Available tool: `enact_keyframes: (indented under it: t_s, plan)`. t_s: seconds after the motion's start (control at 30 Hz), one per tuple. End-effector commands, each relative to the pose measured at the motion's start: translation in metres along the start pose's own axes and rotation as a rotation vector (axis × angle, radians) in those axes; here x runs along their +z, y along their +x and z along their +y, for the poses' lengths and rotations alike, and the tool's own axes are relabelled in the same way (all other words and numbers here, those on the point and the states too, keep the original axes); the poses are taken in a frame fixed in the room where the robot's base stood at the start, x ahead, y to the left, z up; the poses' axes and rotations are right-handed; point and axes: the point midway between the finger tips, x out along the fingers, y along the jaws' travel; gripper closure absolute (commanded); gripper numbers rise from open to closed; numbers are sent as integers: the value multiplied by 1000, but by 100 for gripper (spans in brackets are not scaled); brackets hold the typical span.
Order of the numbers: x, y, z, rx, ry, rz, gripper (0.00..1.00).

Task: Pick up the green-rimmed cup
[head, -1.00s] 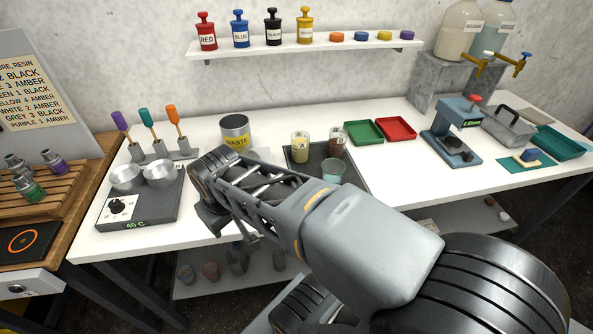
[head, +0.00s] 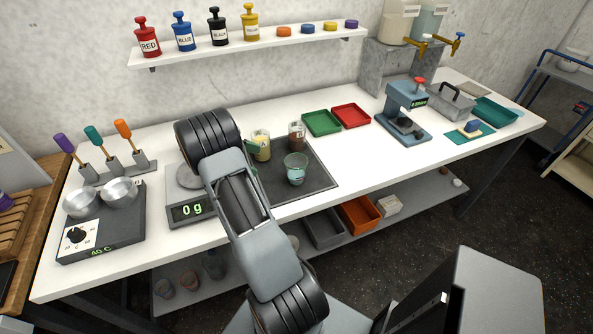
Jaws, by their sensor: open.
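The green-rimmed cup (head: 296,170) is a small clear cup with a teal-green rim. It stands upright near the front of a dark tray (head: 318,180) on the white table. A cup with yellowish contents (head: 261,146) and a cup with brown contents (head: 297,136) stand behind it on the same tray. My arm rises in front of the table, to the left of the cup, with its black wrist joint above the scale. My gripper is hidden behind my own arm, so its fingers do not show. Nothing touches the green-rimmed cup.
A scale (head: 186,211) reading 0 g is left of the tray, partly behind my arm. A hot plate (head: 100,235) with two metal bowls is further left. Green (head: 321,123) and red (head: 351,116) trays lie behind the cups. A blue press (head: 404,112) stands right.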

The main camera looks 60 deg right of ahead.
Motion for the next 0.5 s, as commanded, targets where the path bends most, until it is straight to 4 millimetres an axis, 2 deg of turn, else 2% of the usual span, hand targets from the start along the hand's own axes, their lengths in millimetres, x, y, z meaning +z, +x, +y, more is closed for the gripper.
enact_keyframes:
  t_s: [0.3,0.5]
  plan:
    - [2,56,2,-9,-9,-15,0]
    - [1,79,2,-7,-7,-13,0]
